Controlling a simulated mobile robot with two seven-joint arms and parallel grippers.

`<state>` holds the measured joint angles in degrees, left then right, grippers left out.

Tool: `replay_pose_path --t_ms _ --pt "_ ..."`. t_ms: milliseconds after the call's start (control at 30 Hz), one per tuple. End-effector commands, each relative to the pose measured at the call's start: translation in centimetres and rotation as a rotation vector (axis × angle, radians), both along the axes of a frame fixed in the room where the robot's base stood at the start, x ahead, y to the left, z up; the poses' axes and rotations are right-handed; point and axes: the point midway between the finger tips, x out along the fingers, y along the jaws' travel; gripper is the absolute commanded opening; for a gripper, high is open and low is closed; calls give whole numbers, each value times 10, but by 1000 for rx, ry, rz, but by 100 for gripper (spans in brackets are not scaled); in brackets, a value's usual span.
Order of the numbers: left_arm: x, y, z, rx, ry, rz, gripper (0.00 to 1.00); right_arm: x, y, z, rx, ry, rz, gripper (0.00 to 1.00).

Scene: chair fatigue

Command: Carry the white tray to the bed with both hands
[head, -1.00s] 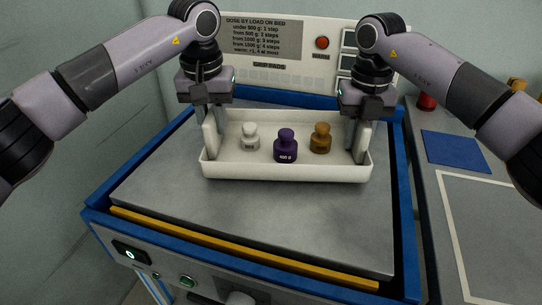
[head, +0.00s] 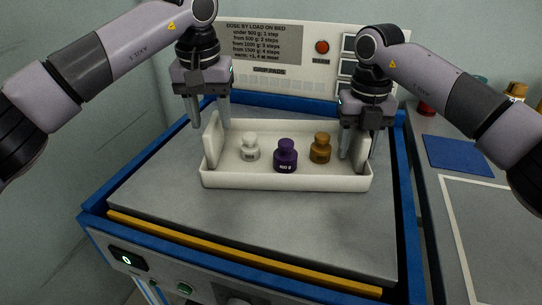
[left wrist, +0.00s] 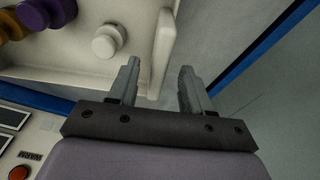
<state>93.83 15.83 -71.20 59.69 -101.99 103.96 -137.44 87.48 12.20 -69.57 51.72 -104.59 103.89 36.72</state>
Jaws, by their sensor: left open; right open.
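The white tray (head: 287,181) rests on the grey bed plate (head: 250,218). It holds a white weight (head: 250,149), a purple weight (head: 286,157) and a brown weight (head: 320,149), all upright. My left gripper (head: 209,120) is open above the tray's left end wall, apart from it. In the left wrist view its two fingers (left wrist: 156,84) are spread and empty, with the tray wall (left wrist: 163,45) just beyond them. My right gripper (head: 358,150) is open at the tray's right end wall, fingers low around it; contact cannot be told.
A blue frame and a yellow strip (head: 240,253) edge the bed. A panel with a dosing sign (head: 264,42) and a red button (head: 322,46) stands behind. A side counter at right carries a blue pad (head: 457,155). The front of the bed plate is clear.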

Motion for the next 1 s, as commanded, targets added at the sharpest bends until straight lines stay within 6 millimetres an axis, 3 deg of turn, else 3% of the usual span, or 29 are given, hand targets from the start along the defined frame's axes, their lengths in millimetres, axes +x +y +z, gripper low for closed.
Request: replay_pose_path --t_ms 100,300,567,667,1000 --pt "-3 -1 29 -1 -5 0 49 0 0 0 0 0 0 49" --pt "-8 -1 65 0 -2 0 49 0 0 0 0 0 1 49" --pt "-10 0 82 0 1 1 49 0 0 5 0 -2 0 49" --pt "-10 0 83 0 1 0 49 0 0 18 0 -2 0 49" --pt "-10 0 82 0 0 0 49 0 1 91 0 -3 -1 49"
